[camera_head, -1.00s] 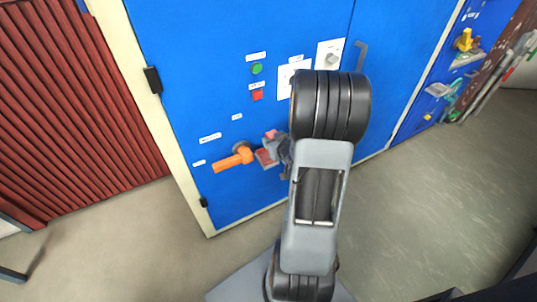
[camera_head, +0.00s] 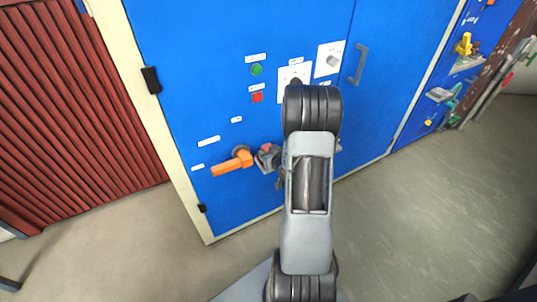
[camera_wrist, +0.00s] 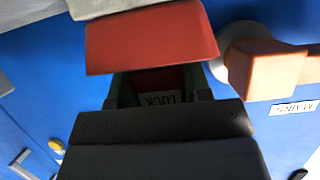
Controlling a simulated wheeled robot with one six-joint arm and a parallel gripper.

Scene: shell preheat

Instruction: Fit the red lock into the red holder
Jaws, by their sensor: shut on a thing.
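My gripper (camera_wrist: 158,92) is shut on the red lock. In the wrist view a dark red face with a white plate reading "LOCK" (camera_wrist: 160,98) shows between the jaws. A broad red block (camera_wrist: 152,38) sits just beyond the jaws; I cannot tell whether it is part of the lock or the red holder. In the head view a small red part (camera_head: 266,147) shows at my gripper (camera_head: 268,159), close to the blue panel and right of the orange handle. My arm hides part of this area, and whether the lock is seated is not visible.
The orange handle (camera_head: 232,163) projects from the blue cabinet (camera_head: 200,60) beside my gripper, and shows in the wrist view (camera_wrist: 265,68). Green (camera_head: 257,70) and red (camera_head: 257,98) buttons are above. A grey door handle (camera_head: 358,65) is at upper right. Open floor lies to the right.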

